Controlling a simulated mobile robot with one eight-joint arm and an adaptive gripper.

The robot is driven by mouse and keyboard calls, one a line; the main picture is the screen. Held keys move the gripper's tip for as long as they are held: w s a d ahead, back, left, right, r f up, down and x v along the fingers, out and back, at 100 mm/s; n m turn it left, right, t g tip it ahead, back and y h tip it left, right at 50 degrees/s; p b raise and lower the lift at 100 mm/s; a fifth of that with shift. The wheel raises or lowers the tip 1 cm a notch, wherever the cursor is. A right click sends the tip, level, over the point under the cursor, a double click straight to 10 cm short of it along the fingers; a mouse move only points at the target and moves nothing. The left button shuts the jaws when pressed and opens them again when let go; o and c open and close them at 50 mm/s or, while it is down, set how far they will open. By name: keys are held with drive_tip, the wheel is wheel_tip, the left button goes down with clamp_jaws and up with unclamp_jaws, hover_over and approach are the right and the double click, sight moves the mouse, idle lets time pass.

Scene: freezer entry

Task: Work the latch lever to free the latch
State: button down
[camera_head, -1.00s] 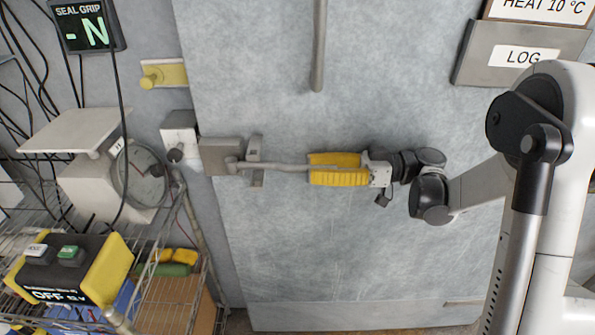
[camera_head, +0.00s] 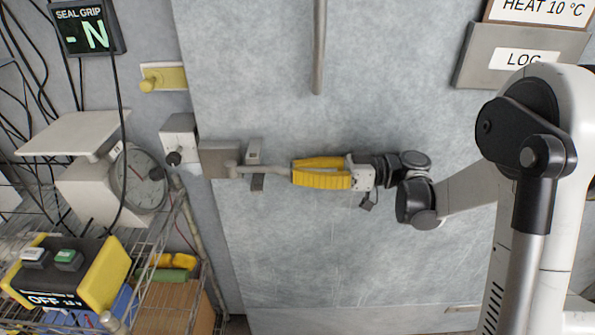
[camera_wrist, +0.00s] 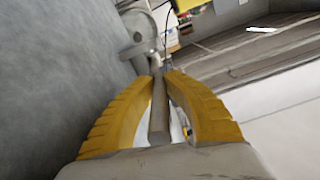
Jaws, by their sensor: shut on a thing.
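The latch lever (camera_head: 270,169) is a grey bar running right from the latch body (camera_head: 218,159) on the pale door. My gripper (camera_head: 294,172), with yellow ribbed fingers, is at the lever's right part in the head view. In the wrist view, the lever (camera_wrist: 158,112) runs lengthwise between the two yellow fingers. The fingertips of my gripper (camera_wrist: 162,78) close on it from both sides. The lever's far end lies inside the grip, close to the palm.
A yellow handle (camera_head: 165,78) and a small white box (camera_head: 180,136) are on the frame left of the door. A vertical bar (camera_head: 319,45) is above the lever. A dial scale (camera_head: 138,180) and a wire shelf stand at left. The door below is clear.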

drive_tip(key=s+m+t, duration=0.1)
drive_tip(key=t, duration=0.1)
drive_tip(key=s+a+m+t+h, duration=0.1)
drive_tip(key=s+m+t, duration=0.1)
drive_tip(key=s+m+t+b, duration=0.1)
drive_tip(key=s+t, duration=0.1)
drive_tip(key=shift+s+a+t+h, duration=0.2)
drive_tip(key=shift+a+t+h, duration=0.1)
drive_tip(key=shift+t, duration=0.1)
drive_tip(key=c, duration=1.4)
unclamp_jaws()
drive_tip(key=v, duration=1.2)
drive_tip(key=shift+w, duration=0.1)
